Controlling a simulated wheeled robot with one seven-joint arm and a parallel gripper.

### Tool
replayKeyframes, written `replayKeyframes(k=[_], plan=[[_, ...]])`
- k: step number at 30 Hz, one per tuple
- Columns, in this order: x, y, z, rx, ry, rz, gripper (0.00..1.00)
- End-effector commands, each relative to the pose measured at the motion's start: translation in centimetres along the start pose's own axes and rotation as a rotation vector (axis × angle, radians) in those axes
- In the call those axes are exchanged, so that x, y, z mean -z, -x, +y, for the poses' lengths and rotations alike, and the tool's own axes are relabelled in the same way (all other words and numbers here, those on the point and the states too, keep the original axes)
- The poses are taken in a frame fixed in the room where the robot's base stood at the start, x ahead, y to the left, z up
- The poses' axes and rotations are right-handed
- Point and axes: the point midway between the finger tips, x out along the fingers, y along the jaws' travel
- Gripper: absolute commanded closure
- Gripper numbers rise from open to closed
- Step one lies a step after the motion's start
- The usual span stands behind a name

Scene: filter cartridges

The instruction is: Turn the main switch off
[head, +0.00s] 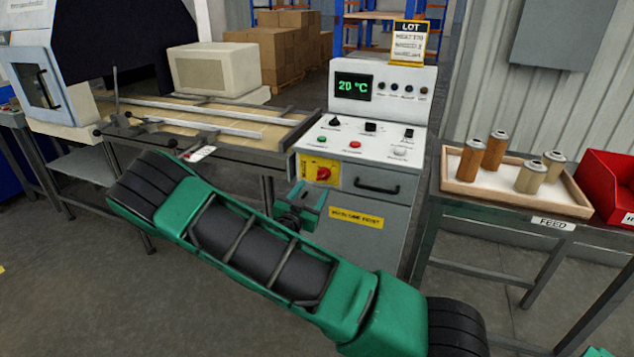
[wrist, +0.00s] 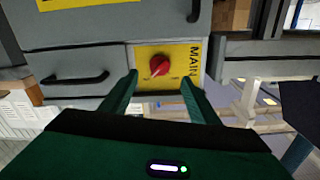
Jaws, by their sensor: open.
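The main switch is a red rotary knob (head: 323,173) on a yellow plate (head: 308,171) on the front of the grey control cabinet (head: 345,210). In the wrist view the red knob (wrist: 159,65) sits on its yellow plate marked MAIN (wrist: 185,54), with a light pointer mark on it. My gripper (head: 306,203) is in front of the cabinet, just below the knob in the head view. In the wrist view my gripper (wrist: 158,95) is open, with its green fingers to either side of the knob. The fingers look apart from the knob; the remaining distance is hard to tell.
The cabinet's panel (head: 365,135) has several knobs and buttons and a display (head: 353,86) reading 20 °C. A black drawer handle (head: 377,186) sticks out right of the switch. A wooden tray (head: 515,190) with several cartridges and a red bin (head: 612,180) stand right.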

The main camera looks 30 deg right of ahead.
Motion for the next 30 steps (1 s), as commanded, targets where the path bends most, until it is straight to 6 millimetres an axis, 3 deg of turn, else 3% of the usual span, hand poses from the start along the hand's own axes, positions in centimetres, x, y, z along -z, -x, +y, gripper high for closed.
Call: replayKeyframes(k=[6,12,18,26,27,30], plan=[[0.1,-4.1,0.1,-0.003,-0.001,0.002,0.45],[0.1,-6.8,0.1,-0.003,-0.001,0.001,0.45],[0.0,-8.1,0.0,-0.001,0.001,0.0,0.45],[0.0,-8.2,0.0,-0.001,0.001,0.0,0.45],[0.0,-8.2,0.0,-0.001,0.001,0.0,0.47],[0.0,-8.2,0.0,-0.001,0.001,0.0,0.71]])
